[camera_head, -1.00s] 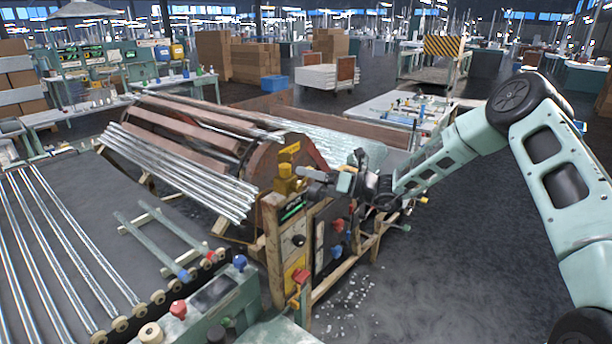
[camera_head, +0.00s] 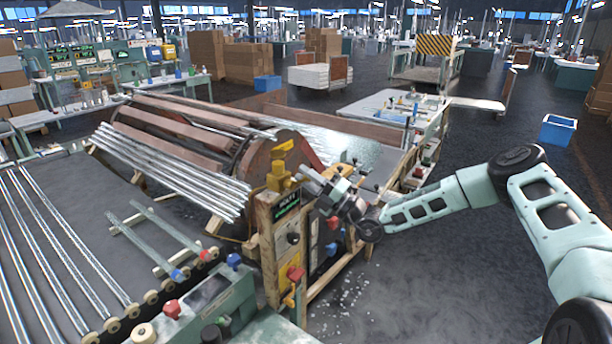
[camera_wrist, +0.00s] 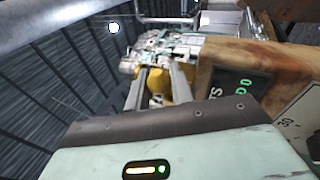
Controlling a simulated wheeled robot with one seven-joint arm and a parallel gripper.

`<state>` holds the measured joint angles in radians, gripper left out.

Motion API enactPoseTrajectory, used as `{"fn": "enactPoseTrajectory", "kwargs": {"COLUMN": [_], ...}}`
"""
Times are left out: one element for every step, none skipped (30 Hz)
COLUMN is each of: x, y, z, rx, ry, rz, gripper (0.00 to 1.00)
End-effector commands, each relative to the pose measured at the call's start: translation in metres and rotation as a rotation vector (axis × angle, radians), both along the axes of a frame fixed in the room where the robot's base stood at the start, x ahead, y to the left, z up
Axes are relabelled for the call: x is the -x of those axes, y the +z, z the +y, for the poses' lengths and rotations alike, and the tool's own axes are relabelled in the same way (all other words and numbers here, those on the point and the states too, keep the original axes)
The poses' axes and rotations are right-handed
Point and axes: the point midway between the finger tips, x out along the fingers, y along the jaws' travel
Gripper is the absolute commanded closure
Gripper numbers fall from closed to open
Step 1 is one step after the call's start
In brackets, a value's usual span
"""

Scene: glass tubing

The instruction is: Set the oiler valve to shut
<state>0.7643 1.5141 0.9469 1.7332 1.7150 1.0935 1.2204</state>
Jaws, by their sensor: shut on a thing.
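The yellow oiler valve (camera_head: 279,182) stands upright on top of a wooden post at the near corner of the machine stand. A flat yellow piece (camera_head: 283,147) sits tilted above its body. My gripper (camera_head: 303,172) comes in from the right at the oiler's height, its fingers pointing up and left. In the wrist view my gripper (camera_wrist: 160,78) has both fingers close around a yellow part of the oiler valve (camera_wrist: 157,92). The fingertips and the exact grip point are partly hidden, and the valve's setting cannot be read.
A green-lit display (camera_head: 287,208) is on the post just below the oiler; it also shows in the wrist view (camera_wrist: 240,92). Glass tubes (camera_head: 170,170) lie left.

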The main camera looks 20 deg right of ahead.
Motion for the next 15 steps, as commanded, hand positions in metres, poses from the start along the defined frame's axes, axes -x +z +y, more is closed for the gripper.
{"fn": "enactPoseTrajectory", "kwargs": {"x": [-0.0003,-0.0003,-0.0002,-0.0002,-0.0002,-0.0003,-0.0003,-0.0003,-0.0003,-0.0003,-0.0003,-0.0004,-0.0004,-0.0004,-0.0005], "y": [-0.0021,-0.0028,-0.0036,-0.0039,-0.0043,-0.0049,-0.0054,-0.0059,-0.0064,-0.0067,-0.0069,-0.0071,-0.0071,-0.0072,-0.0073], "z": [-0.0012,-0.0012,-0.0009,-0.0009,-0.0010,-0.0010,-0.0011,-0.0011,-0.0012,-0.0013,-0.0013,-0.0013,-0.0014,-0.0014,-0.0014], "rx": [-0.021,-0.033,-0.048,-0.058,-0.066,-0.076,-0.083,-0.089,-0.097,-0.101,-0.104,-0.108,-0.110,-0.112,-0.113], "ry": [-0.003,-0.002,-0.002,-0.002,-0.002,-0.002,-0.002,-0.002,-0.002,-0.001,-0.001,-0.001,-0.002,-0.002,-0.001], "rz": [0.017,0.026,0.036,0.043,0.048,0.056,0.061,0.066,0.071,0.075,0.078,0.080,0.081,0.083,0.084], "gripper": [1.00,1.00,1.00,1.00,1.00,1.00,1.00,1.00,1.00,1.00,1.00,1.00,1.00,0.99,0.99]}}
